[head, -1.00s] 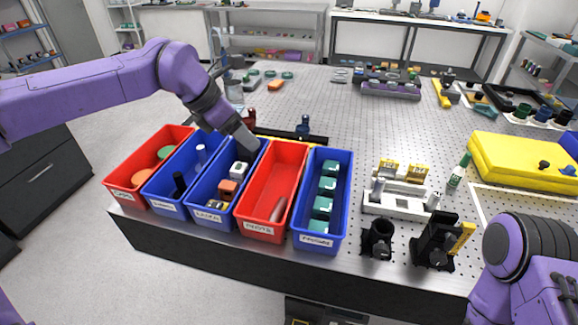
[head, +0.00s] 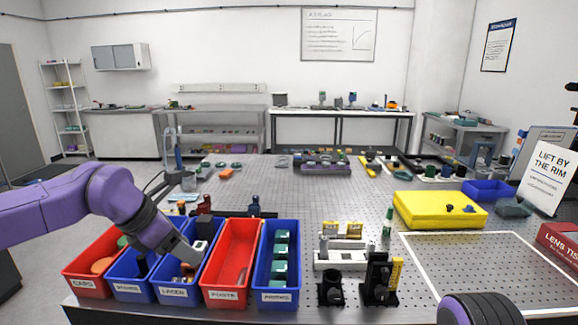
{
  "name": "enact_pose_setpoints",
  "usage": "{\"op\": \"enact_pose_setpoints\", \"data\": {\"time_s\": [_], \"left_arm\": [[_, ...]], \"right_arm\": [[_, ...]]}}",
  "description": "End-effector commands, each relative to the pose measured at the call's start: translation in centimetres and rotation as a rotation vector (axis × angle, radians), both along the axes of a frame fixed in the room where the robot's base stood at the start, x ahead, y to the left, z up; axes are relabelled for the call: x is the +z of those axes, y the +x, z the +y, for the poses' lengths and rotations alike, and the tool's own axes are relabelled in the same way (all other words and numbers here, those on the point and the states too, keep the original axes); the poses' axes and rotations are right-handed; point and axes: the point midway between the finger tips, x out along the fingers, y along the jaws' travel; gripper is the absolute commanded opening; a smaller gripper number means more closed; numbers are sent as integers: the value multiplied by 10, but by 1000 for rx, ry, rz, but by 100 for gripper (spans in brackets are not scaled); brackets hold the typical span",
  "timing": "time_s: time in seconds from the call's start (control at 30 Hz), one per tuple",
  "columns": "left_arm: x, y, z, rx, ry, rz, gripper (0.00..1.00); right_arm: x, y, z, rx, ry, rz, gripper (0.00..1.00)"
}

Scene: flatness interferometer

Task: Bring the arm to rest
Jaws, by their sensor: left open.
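My left arm comes in from the left, and my left gripper (head: 194,259) points down and right at the blue bin labelled LASER (head: 176,294). The fingertips are small and partly lost against the bin, and I see nothing held between them. A white block (head: 201,247) and other small parts show in that bin close to the gripper. I cannot tell whether the gripper touches them. A purple and dark part of my right arm (head: 480,309) shows at the bottom right edge, with its gripper out of view.
Beside the LASER bin stand a red CAPS bin (head: 88,288), another blue bin (head: 131,290), a red bin (head: 226,299) and a blue bin with green-topped blocks (head: 275,297). Black mounts (head: 380,280) stand to their right. A yellow case (head: 440,210) lies farther back on the perforated table.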

Motion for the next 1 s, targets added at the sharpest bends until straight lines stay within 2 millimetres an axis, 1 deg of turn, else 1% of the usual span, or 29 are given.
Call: {"op": "enact_pose_setpoints", "data": {"time_s": [0.03,0.37,0.47,0.57,0.6,0.67,0.77,0.83,0.87,0.9,0.97,1.0], "left_arm": [[0,0,0,0,0,0,56],[-62,-4,8,-17,172,61,56],[-88,-7,12,-32,250,84,56],[-122,-14,19,-53,349,115,56],[-137,-17,23,-68,397,127,56],[-162,-24,29,-93,475,148,56],[-210,-41,43,-162,635,182,56],[-253,-61,57,-246,777,208,56],[-273,-73,64,-298,849,217,56],[-301,-91,74,-387,949,225,56],[-344,-126,88,-569,1097,220,56],[-369,-151,95,-712,1174,203,56]], "right_arm": [[0,0,0,0,0,0,59],[-1,0,0,0,0,0,59],[-1,0,0,0,0,0,59],[-1,0,0,0,0,0,59],[-2,0,0,0,0,0,59],[-2,0,0,0,0,0,59],[-3,0,0,0,0,0,59],[-4,0,0,0,0,0,59],[-4,0,0,0,0,0,59],[-5,0,0,0,0,0,59],[-6,0,0,0,0,0,59],[-7,0,0,0,0,0,59]]}}
